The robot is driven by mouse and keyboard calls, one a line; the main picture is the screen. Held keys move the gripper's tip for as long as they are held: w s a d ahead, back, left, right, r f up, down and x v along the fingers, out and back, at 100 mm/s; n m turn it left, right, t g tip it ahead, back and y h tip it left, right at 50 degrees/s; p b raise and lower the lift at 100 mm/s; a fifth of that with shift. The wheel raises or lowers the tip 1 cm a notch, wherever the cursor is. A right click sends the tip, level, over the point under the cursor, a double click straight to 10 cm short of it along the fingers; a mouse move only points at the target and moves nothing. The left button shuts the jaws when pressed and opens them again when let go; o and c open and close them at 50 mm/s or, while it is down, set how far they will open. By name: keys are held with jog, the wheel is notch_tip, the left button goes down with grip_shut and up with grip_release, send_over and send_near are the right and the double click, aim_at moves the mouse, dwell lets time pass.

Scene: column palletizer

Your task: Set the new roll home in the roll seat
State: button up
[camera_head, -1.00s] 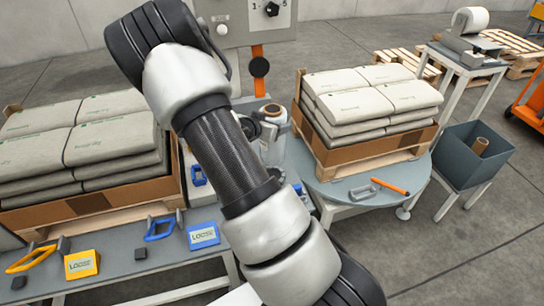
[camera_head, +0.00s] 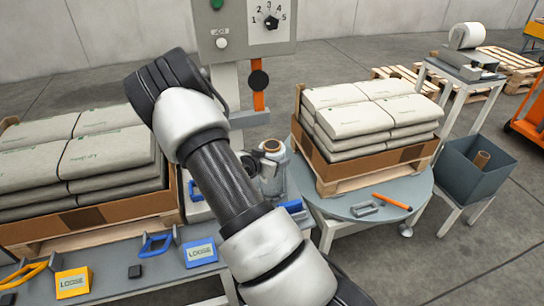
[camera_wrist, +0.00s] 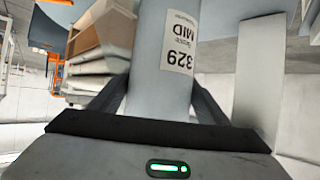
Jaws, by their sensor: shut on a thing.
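The new roll (camera_wrist: 178,60) is a smooth grey-blue cylinder with a white label reading "329 MID", seen in the wrist view. My gripper (camera_wrist: 158,95) is shut around it, one finger on each side. In the head view the roll (camera_head: 272,148) shows its open brown core end at the top, looks upright, and stands just right of my arm. My gripper is mostly hidden behind my arm there. The roll seat is not clearly visible; the roll's lower end is hidden among grey parts, so I cannot tell whether it touches the seat.
An orange post with a black knob (camera_head: 258,80) rises behind the roll under a control panel (camera_head: 242,28). Bag stacks stand left (camera_head: 85,155) and right (camera_head: 370,115). Blue (camera_head: 200,252) and yellow (camera_head: 73,283) "LOOSE" blocks lie on the front bench. A grey bin (camera_head: 477,165) holds a brown core.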

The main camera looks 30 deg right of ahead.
jog(key=shift+r, duration=0.1)
jog(key=o, duration=2.1)
jog(key=shift+f, duration=0.2)
